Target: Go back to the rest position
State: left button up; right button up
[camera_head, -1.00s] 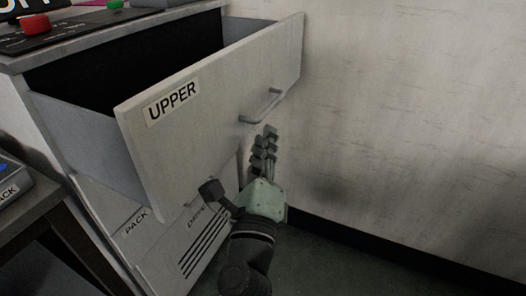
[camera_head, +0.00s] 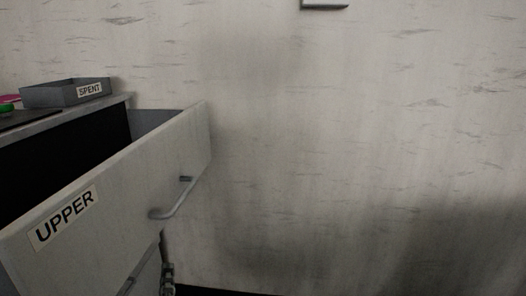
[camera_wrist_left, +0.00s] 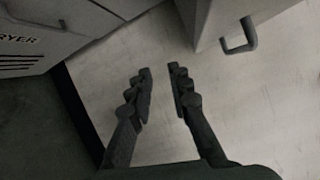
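My left gripper (camera_wrist_left: 160,70) shows in the left wrist view with its two fingers apart and nothing between them. In the head view only a small part of it shows at the bottom edge (camera_head: 168,280), below the open drawer. The upper drawer (camera_head: 120,215), labelled UPPER, is pulled out at the left, and its bar handle (camera_head: 172,205) is free. In the left wrist view that handle (camera_wrist_left: 240,38) is at the upper right, apart from the fingers. My right gripper is in neither view.
A grey tray labelled SPENT (camera_head: 50,95) stands on the cabinet top behind the drawer. A marked pale wall (camera_head: 340,160) fills the middle and right of the head view. In the left wrist view a dryer front (camera_wrist_left: 50,25) is at upper left.

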pick_arm(q)
jog(key=s+a+f+n+g, duration=0.1)
jog(key=a+f+n+g, duration=0.15)
jog(key=f, duration=0.35)
jog(key=s+a+f+n+g, duration=0.1)
jog(key=a+f+n+g, duration=0.15)
jog(key=f, duration=0.35)
jog(key=s+a+f+n+g+h, duration=0.1)
jog(key=s+f+n+g, duration=0.3)
jog(key=f, duration=0.5)
jog(key=s+a+f+n+g+h, duration=0.1)
jog(key=s+f+n+g+h, duration=0.2)
jog(key=s+f+n, duration=0.3)
jog(key=s+f+g, duration=0.1)
jog(key=s+f, duration=0.2)
jog(key=f, duration=0.1)
jog(key=shift+s+a+h, duration=0.15)
jog(key=shift+a+h, duration=0.1)
jog(key=shift+h, duration=0.05)
